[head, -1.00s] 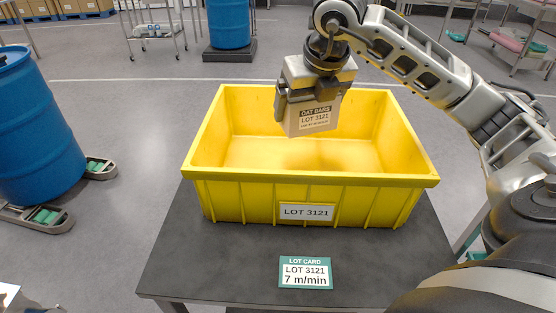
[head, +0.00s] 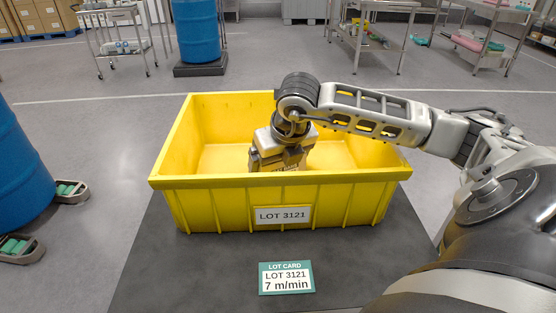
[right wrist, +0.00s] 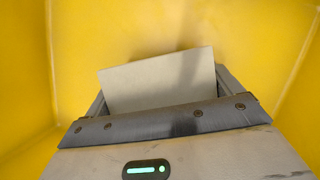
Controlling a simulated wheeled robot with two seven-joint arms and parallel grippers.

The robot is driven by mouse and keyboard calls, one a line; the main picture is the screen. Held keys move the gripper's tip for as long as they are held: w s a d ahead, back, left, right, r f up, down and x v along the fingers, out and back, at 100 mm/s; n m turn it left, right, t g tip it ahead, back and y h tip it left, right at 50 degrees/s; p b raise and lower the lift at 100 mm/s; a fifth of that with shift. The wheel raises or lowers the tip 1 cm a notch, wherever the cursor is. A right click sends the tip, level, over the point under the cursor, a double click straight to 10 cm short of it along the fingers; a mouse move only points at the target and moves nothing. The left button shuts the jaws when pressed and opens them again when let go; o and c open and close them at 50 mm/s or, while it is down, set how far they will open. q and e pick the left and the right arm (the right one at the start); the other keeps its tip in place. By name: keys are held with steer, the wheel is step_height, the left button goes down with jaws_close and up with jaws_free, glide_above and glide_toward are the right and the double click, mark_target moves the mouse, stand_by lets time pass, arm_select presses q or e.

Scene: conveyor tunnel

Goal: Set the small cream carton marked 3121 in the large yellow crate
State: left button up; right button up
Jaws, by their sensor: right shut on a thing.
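The large yellow crate (head: 190,207) stands on a dark table and carries a white label reading LOT 3121. My right gripper (head: 281,166) is down inside the crate, shut on the small cream carton (head: 284,168), mostly hidden by the fingers and the crate's front wall. In the right wrist view the carton (right wrist: 160,82) shows as a pale block between the jaws (right wrist: 165,112), with yellow crate surfaces around it. I cannot tell whether the carton touches the crate floor. My left gripper is not in view.
A lot card (head: 287,278) reading LOT 3121, 7 m/min lies on the dark table (head: 150,270) in front of the crate. A blue drum (head: 20,170) stands at the left. Carts and another drum (head: 196,30) stand farther back. The crate's left part is empty.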

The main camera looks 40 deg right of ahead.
steer(key=shift+f, duration=0.1)
steer(key=o, duration=1.1)
steer(key=v, duration=1.2)
